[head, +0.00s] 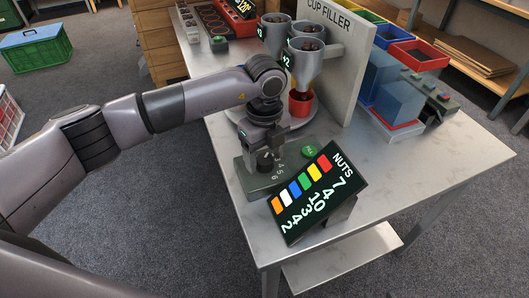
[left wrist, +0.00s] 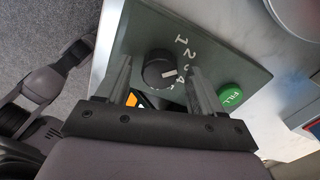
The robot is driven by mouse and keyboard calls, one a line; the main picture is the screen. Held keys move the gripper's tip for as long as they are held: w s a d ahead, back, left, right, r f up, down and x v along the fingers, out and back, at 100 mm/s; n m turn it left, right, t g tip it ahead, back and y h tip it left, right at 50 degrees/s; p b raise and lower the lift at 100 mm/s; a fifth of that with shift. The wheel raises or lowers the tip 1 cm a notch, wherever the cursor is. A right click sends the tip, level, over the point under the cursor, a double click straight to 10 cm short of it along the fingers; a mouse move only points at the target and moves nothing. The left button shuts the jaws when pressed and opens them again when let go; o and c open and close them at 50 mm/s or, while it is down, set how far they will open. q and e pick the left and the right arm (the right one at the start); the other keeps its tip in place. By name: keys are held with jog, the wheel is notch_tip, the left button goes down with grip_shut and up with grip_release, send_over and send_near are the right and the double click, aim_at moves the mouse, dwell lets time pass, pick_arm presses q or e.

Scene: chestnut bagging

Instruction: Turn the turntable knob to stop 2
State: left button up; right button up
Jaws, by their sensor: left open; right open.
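The turntable knob is a round dark dial (left wrist: 158,70) with a white pointer mark, set on a grey-green control box (head: 251,177). In the left wrist view the numbers 1, 2 and onward curve along its right side. The pointer faces right, toward the numbers below 2; the exact stop is hard to read. My left gripper (left wrist: 158,66) is open, its fingers on either side of the knob with gaps visible. In the head view this gripper (head: 263,157) is above the box and partly covers the knob. My right gripper is not in view.
A green FILL button (left wrist: 231,96) sits beside the knob. A tilted NUTS display (head: 318,193) stands in front of the box. The cup filler panel (head: 335,60), its metal hoppers (head: 306,60) and a red cup (head: 300,103) are behind. The table's right front is clear.

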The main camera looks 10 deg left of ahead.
aim_at(264, 159)
pick_arm(q)
notch_tip(264, 159, up, 7)
jog(key=shift+r, duration=0.15)
dwell(0.7)
